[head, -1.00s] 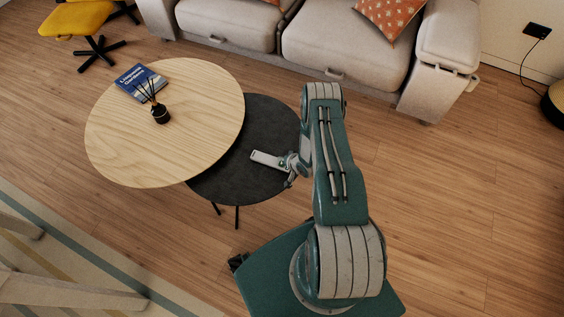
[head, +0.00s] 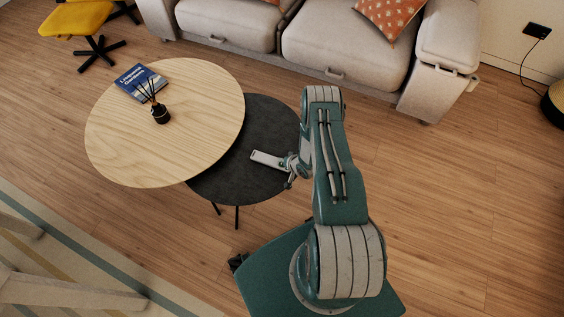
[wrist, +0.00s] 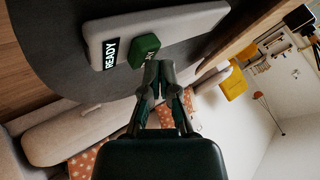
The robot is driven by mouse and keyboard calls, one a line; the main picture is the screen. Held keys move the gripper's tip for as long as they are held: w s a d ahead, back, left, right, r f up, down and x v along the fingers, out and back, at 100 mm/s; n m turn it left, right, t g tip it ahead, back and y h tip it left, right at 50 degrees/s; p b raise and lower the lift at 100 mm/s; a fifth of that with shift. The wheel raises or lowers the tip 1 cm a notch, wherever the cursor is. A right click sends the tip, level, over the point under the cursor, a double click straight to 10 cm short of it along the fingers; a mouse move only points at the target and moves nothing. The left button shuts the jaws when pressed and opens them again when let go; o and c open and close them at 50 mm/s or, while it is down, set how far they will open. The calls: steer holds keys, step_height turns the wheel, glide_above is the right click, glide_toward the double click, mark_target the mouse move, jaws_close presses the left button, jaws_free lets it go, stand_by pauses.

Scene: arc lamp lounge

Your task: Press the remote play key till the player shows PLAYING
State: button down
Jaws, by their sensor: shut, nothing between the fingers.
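A light grey remote (head: 266,159) lies on the low dark round table (head: 262,118). In the wrist view the remote (wrist: 190,28) carries a black display reading READY (wrist: 111,54) and a raised green key (wrist: 143,49), whose lettering is partly hidden. My gripper (wrist: 157,72) is shut and empty, its fingertips right at the near edge of the green key. I cannot tell whether they touch it. In the head view my gripper (head: 290,164) is at the remote's right end, partly covered by my arm. No separate player is seen.
A taller light wood round table (head: 190,120) overlaps the dark one, holding a blue book (head: 139,82) and a reed diffuser (head: 160,114). A pale sofa (head: 340,55) stands behind.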

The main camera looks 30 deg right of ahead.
steer(key=shift+f, duration=0.7)
stand_by(0.6)
stand_by(0.4)
steer(key=shift+r, duration=1.25)
steer(key=shift+r, duration=0.1)
steer(key=shift+r, duration=2.4)
